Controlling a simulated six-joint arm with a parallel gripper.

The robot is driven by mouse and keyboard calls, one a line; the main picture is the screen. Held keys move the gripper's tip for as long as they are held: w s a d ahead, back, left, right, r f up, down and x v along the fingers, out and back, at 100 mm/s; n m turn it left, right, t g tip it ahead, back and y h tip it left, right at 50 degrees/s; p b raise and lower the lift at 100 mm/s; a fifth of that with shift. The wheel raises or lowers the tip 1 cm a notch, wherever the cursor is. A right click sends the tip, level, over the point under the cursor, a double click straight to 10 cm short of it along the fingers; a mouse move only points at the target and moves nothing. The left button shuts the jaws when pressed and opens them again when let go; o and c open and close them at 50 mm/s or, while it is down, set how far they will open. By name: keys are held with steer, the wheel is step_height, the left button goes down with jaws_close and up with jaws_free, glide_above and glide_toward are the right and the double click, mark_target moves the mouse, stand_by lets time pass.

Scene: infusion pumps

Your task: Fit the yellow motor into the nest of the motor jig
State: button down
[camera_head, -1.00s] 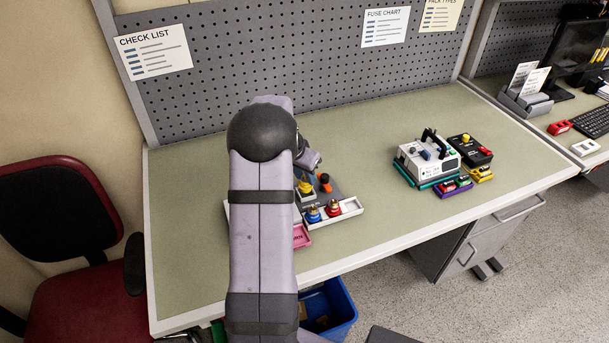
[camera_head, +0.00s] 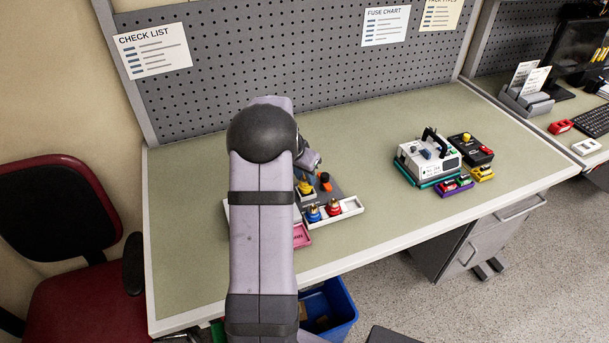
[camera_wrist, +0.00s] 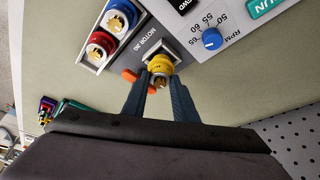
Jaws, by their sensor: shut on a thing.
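The yellow motor (camera_wrist: 160,66) has a brass end and sits between the two fingertips of my gripper (camera_wrist: 158,84) in the wrist view. My gripper is shut on it. The motor is at the motor jig (camera_wrist: 151,40), over or in its nest; I cannot tell how deep it sits. In the head view the yellow motor (camera_head: 305,187) shows just right of my arm, and my fingers are largely hidden behind it. An orange knob (camera_wrist: 130,75) is beside the motor.
A white tray (camera_head: 350,206) holds a blue motor (camera_head: 313,214) and a red motor (camera_head: 333,208) beside the jig. A panel with a blue RPM knob (camera_wrist: 212,39) is close by. A white pump (camera_head: 428,160) stands farther right. The bench between is clear.

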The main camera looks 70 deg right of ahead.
steer(key=shift+f+b, duration=0.75)
steer(key=shift+f, duration=0.1)
steer(key=c, duration=1.7)
jaws_free()
steer(key=shift+c, duration=0.2)
steer(key=shift+r, duration=0.2)
steer(key=shift+r+p, duration=0.7)
steer(key=shift+r, duration=0.25)
steer(key=o, duration=0.6)
steer(key=shift+c, duration=0.2)
steer(key=shift+r+p, duration=0.75)
steer(key=shift+r, duration=0.45)
